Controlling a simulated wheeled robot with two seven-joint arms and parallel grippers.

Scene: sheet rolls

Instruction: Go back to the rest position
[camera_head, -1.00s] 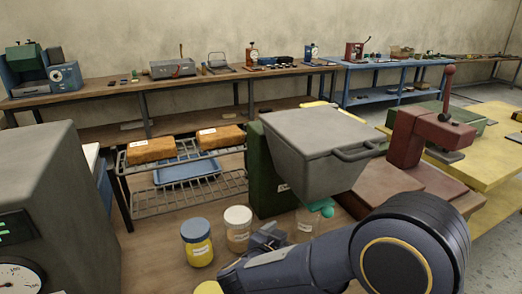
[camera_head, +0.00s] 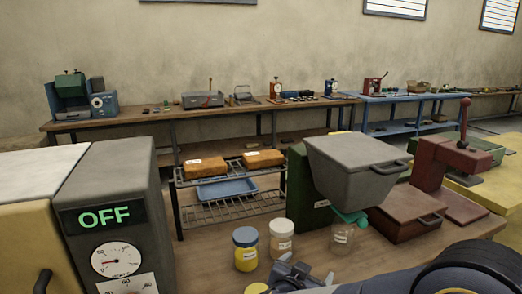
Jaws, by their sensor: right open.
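My right gripper (camera_head: 290,274) shows at the bottom centre, with its arm coming in from the lower right. It is open, and I see nothing held between its fingers. It is in front of the jars, low in the picture, and partly cut off by the bottom edge. My left gripper is out of view. Two orange-brown sheet rolls or blocks lie on a wire rack, the left one (camera_head: 205,167) and the right one (camera_head: 263,158).
A grey machine (camera_head: 115,215) reading OFF stands at left. A yellow jar with a blue lid (camera_head: 246,254), a white-lidded jar (camera_head: 281,242) and a clear jar (camera_head: 341,240) stand beside a grey hopper (camera_head: 350,165). A red press (camera_head: 440,165) is at right. Benches line the wall.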

